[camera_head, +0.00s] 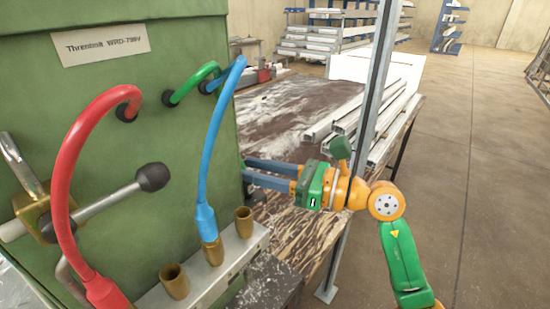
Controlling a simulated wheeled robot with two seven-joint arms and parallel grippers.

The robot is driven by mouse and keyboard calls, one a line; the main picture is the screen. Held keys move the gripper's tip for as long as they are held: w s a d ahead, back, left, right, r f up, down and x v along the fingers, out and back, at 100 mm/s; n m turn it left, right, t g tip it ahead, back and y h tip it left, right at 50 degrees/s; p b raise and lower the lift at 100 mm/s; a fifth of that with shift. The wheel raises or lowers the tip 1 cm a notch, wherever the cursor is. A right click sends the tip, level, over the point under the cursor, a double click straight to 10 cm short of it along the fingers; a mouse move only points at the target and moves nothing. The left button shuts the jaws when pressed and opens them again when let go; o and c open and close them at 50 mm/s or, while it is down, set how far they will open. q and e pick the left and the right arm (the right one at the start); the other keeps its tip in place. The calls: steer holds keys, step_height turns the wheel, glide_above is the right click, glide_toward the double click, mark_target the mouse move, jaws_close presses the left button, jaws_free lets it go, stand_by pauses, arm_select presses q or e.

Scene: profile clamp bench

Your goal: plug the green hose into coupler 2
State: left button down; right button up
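The green hose (192,82) leaves a port on the green cabinet's face and arcs up to the right. It passes behind the blue hose (213,140); its free end is hidden. Brass couplers stand in a row on a pale rail (233,252). The blue hose's end sits at the middle coupler (210,250). The coupler on its left (174,282) and the one on its right (244,222) look empty. I cannot read which is coupler 2. My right gripper (247,170) is beside the cabinet's right edge, fingers apart, tips partly hidden. My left gripper is out of view.
The red hose (66,175) arcs down at the left. A black-knobbed lever (152,177) juts from the cabinet (130,90). A metal post (375,85) stands near my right arm. Profiles (365,125) lie on the bench (270,115). Open floor is at the right.

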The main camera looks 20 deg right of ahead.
mark_target(245, 168)
steer(key=w, duration=0.1)
steer(key=w+a, duration=0.1)
steer(key=shift+w+a+f, duration=0.15)
steer(key=shift+w+f, duration=0.15)
steer(key=shift+f, duration=0.1)
steer(key=shift+a, duration=0.1)
steer(key=shift+s+r, duration=0.1)
steer(key=shift+s, duration=0.05)
steer(key=c, duration=0.6)
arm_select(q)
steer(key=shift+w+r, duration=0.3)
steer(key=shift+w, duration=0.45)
arm_select(e)
jaws_close()
steer(key=shift+o, duration=0.7)
jaws_free()
jaws_close()
arm_select(q)
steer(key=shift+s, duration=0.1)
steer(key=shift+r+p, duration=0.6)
steer(key=shift+p, duration=0.05)
arm_select(e)
steer(key=shift+r, duration=0.7)
